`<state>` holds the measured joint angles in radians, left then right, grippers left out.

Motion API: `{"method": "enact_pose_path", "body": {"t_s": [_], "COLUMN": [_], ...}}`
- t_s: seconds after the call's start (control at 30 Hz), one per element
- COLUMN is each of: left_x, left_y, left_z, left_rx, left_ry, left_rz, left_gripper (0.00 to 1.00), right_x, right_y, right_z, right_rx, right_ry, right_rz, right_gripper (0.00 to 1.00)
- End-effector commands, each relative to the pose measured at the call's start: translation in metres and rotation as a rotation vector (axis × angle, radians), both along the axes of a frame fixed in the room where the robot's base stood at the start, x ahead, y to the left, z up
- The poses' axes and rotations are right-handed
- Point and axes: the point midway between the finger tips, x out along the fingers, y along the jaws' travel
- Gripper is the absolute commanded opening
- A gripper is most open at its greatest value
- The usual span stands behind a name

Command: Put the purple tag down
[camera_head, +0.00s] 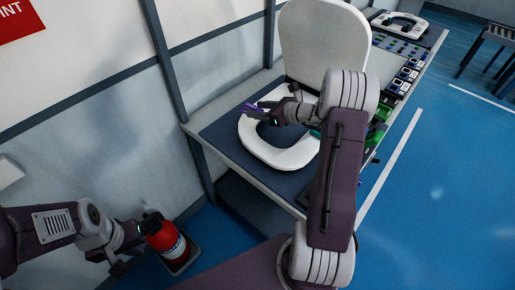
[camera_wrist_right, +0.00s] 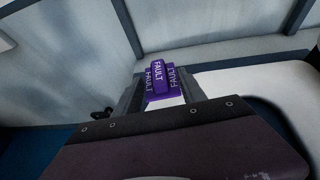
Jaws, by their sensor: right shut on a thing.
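The purple tag (camera_wrist_right: 159,80) is marked FAULT and sits between the fingers of my right gripper (camera_wrist_right: 160,100) in the right wrist view. In the head view the purple tag (camera_head: 249,107) shows small at the tip of my right gripper (camera_head: 262,108), over the left part of a white toilet seat (camera_head: 292,157). I cannot tell whether the tag touches the seat. The seat lies on a blue mat on the bench, with its white lid raised behind. My left gripper (camera_head: 124,262) is low at the left, away from the bench; its finger opening is unclear.
A red fire extinguisher (camera_head: 166,238) stands on the floor close to my left gripper. Green items (camera_head: 380,125) and a row of parts lie at the bench's right. Wall panels stand behind the bench. The blue mat (camera_head: 222,128) is bare left of the seat.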

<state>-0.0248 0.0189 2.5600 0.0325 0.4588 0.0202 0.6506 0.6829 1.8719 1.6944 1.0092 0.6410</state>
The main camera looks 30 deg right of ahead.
Motion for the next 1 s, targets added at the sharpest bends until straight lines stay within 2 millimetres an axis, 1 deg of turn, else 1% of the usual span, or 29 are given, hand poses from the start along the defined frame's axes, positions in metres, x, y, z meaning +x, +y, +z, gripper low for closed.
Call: {"method": "enact_pose_path", "body": {"t_s": [0.03,0.1,0.2,0.3,0.37,0.43,0.6,0.73,0.83,1.0], "left_x": [0.0,0.0,0.0,0.0,0.0,0.0,0.0,0.0,0.0,0.0], "left_y": [0.0,0.0,0.0,0.0,0.0,0.0,0.0,0.0,0.0,0.0], "left_z": [-0.004,-0.005,-0.005,-0.005,-0.006,-0.009,-0.015,-0.019,-0.02,-0.02], "left_rx": [0.0,0.0,0.0,0.0,0.0,0.0,0.0,0.0,0.0,0.0], "left_ry": [0.0,0.0,0.0,0.0,0.0,0.0,0.0,0.0,0.0,0.0], "left_rz": [0.0,0.0,0.0,0.0,0.0,0.0,0.0,0.0,0.0,0.0], "left_gripper": [0.0,0.0,0.0,0.0,0.0,0.0,0.0,0.0,0.0,0.0], "right_x": [0.004,0.008,0.01,0.01,0.006,-0.005,-0.044,-0.069,-0.08,-0.084], "right_y": [-0.02,-0.037,-0.05,-0.052,-0.048,-0.04,-0.011,0.007,0.015,0.019], "right_z": [0.005,0.012,0.017,0.018,0.014,0.005,-0.025,-0.043,-0.05,-0.053], "right_rx": [-0.004,-0.004,-0.003,-0.002,0.001,0.003,0.005,0.004,0.001,-0.002], "right_ry": [-0.005,-0.006,-0.006,-0.005,-0.003,0.0,0.001,0.0,-0.003,-0.005], "right_rz": [-0.038,-0.072,-0.098,-0.103,-0.102,-0.102,-0.104,-0.103,-0.102,-0.1], "right_gripper": [0.1,0.1,0.1,0.1,0.1,0.1,0.1,0.1,0.1,0.1]}}
